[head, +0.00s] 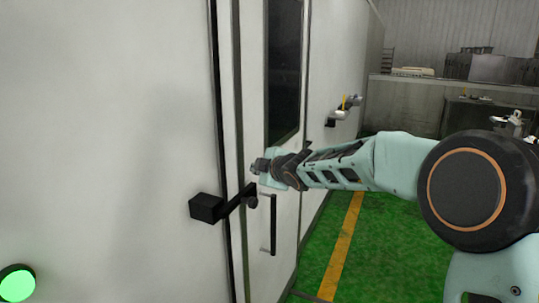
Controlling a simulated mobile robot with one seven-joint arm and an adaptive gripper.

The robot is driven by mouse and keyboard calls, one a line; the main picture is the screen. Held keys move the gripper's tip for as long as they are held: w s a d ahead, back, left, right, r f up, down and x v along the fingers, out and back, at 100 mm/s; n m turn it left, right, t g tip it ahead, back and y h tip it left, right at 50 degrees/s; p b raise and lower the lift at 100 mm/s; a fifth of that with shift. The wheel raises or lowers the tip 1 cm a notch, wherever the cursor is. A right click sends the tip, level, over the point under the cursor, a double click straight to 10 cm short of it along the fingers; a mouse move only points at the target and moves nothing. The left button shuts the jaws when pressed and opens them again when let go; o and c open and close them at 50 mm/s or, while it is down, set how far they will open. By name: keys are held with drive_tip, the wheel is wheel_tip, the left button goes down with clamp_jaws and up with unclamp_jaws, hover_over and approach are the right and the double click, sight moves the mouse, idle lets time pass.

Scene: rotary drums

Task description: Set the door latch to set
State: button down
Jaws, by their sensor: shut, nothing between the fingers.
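The black door latch (207,208) is on the white wall at the door's edge. The door (285,185) is white and looks closed. My gripper (258,166) is shut and empty. It shows just above the latch lever's knob in the picture and looks apart from it. I cannot tell how far it is from the door surface. No set marking is readable.
A dark vertical handle (273,225) is on the door below my gripper. A dark window (283,70) is above. A lit green button (17,283) is at lower left. Another latch-like fitting (345,110) is farther along the wall. Green floor (375,235) is open at right.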

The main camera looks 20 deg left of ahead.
drive_tip(key=shift+s+d+r+p, duration=0.1)
drive_tip(key=shift+d+r+p, duration=0.95)
drive_tip(key=shift+d+r, duration=0.95)
